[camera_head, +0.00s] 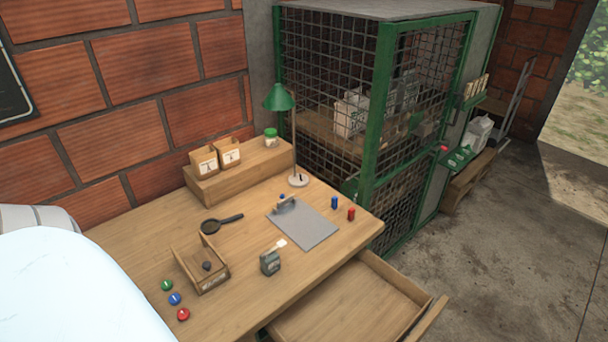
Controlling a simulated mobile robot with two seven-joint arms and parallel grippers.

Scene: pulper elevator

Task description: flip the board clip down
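The grey clipboard (305,227) lies flat on the wooden desk, right of the middle of the desk top. Its metal board clip (286,206) is at the board's far left end, near the lamp. The clip seems to stand up from the board, but it is too small to tell its angle surely. No paper shows clearly on the board. Neither of my grippers is in view.
A green lamp (279,98) stands behind the board. Blue (334,202) and red (351,213) small items stand to its right. A magnifier (220,224), a small wooden tray (191,262) and a dark jar (270,263) are nearby. An open drawer (345,306) juts out in front.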

